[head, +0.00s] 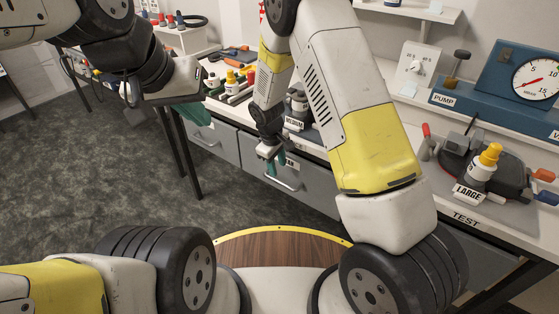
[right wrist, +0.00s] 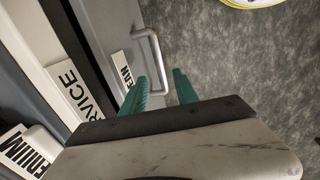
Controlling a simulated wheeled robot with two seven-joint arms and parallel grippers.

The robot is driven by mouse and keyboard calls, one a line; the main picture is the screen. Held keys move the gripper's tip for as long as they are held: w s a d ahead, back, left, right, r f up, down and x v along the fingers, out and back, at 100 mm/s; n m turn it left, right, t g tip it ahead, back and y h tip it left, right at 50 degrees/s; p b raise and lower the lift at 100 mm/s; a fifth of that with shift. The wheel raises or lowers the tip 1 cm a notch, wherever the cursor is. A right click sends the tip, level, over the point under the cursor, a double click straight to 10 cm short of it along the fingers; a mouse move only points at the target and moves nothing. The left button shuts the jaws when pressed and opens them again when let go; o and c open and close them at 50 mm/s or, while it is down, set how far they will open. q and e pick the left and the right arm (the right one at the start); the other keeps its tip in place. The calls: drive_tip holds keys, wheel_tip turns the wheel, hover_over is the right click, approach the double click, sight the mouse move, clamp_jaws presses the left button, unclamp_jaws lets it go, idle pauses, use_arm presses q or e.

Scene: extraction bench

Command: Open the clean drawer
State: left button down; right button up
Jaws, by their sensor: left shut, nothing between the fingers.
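The clean drawer (head: 313,186) is a grey front under the bench, looking shut. Its label (right wrist: 120,78) is partly hidden and ends in "EAN" in the right wrist view. Its bar handle (head: 287,184) also shows in the right wrist view (right wrist: 152,50). My right gripper (head: 272,160) is open at the handle, its teal fingers (right wrist: 162,90) pointing at it. The near end of the bar appears between the fingers; I cannot tell whether they touch it. My left gripper (head: 190,112) is shut and empty, near the bench's left end.
Another grey drawer (head: 213,142) is to the left. The bench top holds bottles, a "LARGE" sign (head: 468,193), a blue pump unit (head: 505,85) with a gauge, and several tools. My right arm hides part of the bench. The floor (head: 110,170) before the drawers is clear.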

sight(280, 182)
drive_tip(key=f, duration=0.2)
drive_tip(key=w+f, duration=0.1)
drive_tip(key=f, duration=0.5)
drive_tip(key=shift+w+d+f, duration=0.1)
drive_tip(key=shift+w+d, duration=0.05)
drive_tip(key=shift+d, duration=0.25)
clamp_jaws()
idle(1.0)
